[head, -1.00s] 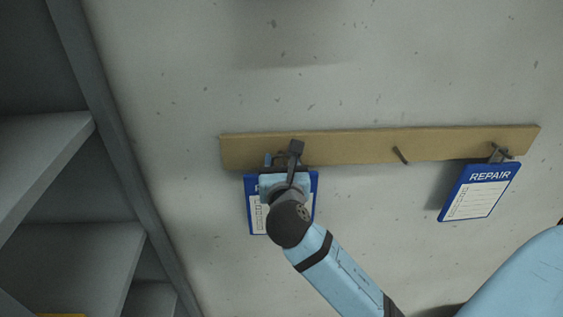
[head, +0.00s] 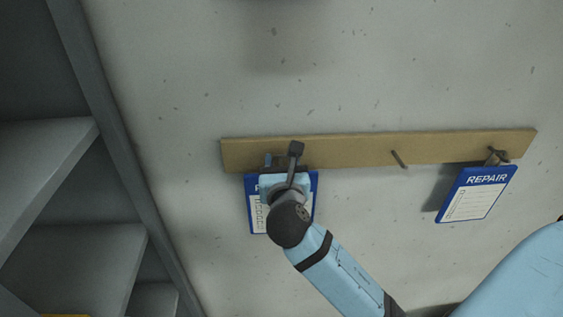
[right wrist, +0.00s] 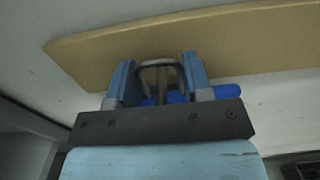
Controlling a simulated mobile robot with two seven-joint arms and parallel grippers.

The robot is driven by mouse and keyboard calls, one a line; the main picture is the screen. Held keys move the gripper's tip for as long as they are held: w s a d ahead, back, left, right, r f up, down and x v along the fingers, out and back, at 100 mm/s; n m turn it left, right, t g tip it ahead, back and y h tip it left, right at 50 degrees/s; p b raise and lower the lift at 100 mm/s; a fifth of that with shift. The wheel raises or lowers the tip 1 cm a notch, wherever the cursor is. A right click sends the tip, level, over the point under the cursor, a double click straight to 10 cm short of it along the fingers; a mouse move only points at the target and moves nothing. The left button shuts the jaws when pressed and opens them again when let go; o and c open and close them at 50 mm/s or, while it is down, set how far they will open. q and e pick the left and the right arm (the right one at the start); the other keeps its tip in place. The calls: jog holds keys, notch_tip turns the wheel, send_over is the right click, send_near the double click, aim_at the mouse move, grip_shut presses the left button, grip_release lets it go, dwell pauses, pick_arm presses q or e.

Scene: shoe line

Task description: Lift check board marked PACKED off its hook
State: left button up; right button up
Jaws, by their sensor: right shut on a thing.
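A blue board with a white checklist sheet (head: 257,212) hangs at the left part of the wooden rail, mostly behind my right gripper. Its heading is almost all covered, so I cannot read the full word. My right gripper (head: 283,168) is at the board's top edge, just in front of the rail. In the right wrist view its two blue fingers (right wrist: 160,82) stand on either side of a wire loop (right wrist: 158,64) at the top of the board, with a strip of blue board (right wrist: 228,91) showing behind. Whether the loop still rests on its hook is hidden. My left gripper is not in view.
The wooden rail (head: 350,149) runs across the pale wall. A bare peg (head: 399,158) sticks out right of the gripper. A second blue board marked REPAIR (head: 478,194) hangs at the right end. Grey shelves (head: 80,250) stand at the left.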

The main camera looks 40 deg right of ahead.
jog(key=p+v, duration=0.1)
jog(key=v, duration=0.7)
jog(key=shift+s+p, duration=0.2)
jog(key=shift+p, duration=0.2)
dwell(0.6)
dwell(0.5)
